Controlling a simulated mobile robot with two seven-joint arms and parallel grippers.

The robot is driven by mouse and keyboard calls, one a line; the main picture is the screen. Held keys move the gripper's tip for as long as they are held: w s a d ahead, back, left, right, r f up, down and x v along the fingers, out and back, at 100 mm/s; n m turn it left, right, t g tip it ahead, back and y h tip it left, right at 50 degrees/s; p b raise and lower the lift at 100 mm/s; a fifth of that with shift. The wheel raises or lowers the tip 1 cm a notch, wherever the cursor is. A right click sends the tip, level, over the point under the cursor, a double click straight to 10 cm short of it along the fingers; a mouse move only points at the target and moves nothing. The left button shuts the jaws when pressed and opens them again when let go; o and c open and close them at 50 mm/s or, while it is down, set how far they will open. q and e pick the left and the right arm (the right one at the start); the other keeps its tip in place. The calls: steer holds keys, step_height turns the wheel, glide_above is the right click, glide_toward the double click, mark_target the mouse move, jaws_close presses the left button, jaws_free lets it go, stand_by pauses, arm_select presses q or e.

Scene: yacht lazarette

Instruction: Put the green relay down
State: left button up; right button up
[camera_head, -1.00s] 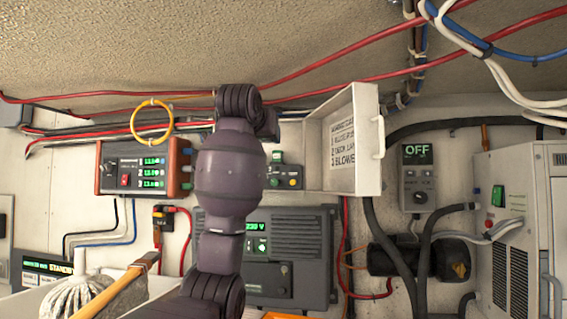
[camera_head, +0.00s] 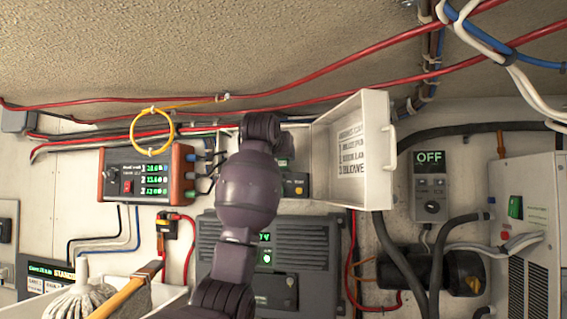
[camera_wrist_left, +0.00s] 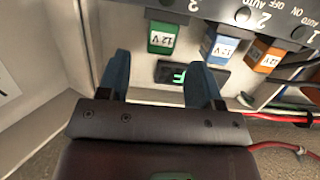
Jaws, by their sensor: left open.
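In the left wrist view, a green relay (camera_wrist_left: 162,38) with a white 12 V label sits upright under the numbered switch strip (camera_wrist_left: 222,10), apart from my fingers. My left gripper (camera_wrist_left: 158,64) is open, its two blue fingers on either side of a gap in front of the relay. A dark piece with a lit green mark (camera_wrist_left: 178,74) shows through that gap, behind the fingers. In the head view my left arm's wrist (camera_head: 262,128) reaches into the open wall box, and its fingers are hidden there. My right gripper is not in view.
A blue relay (camera_wrist_left: 222,48) and an orange relay (camera_wrist_left: 263,58) stand beside the green one. The box's open door (camera_head: 378,150) is to the right of my arm. A yellow ring (camera_head: 152,132) hangs at left, and red cables (camera_head: 330,72) run above.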

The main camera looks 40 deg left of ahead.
arm_select(q)
steer(key=p+x, duration=0.1)
steer(key=x, duration=0.2)
steer(key=shift+w, duration=0.15)
steer(key=c, duration=1)
steer(key=shift+r, duration=0.1)
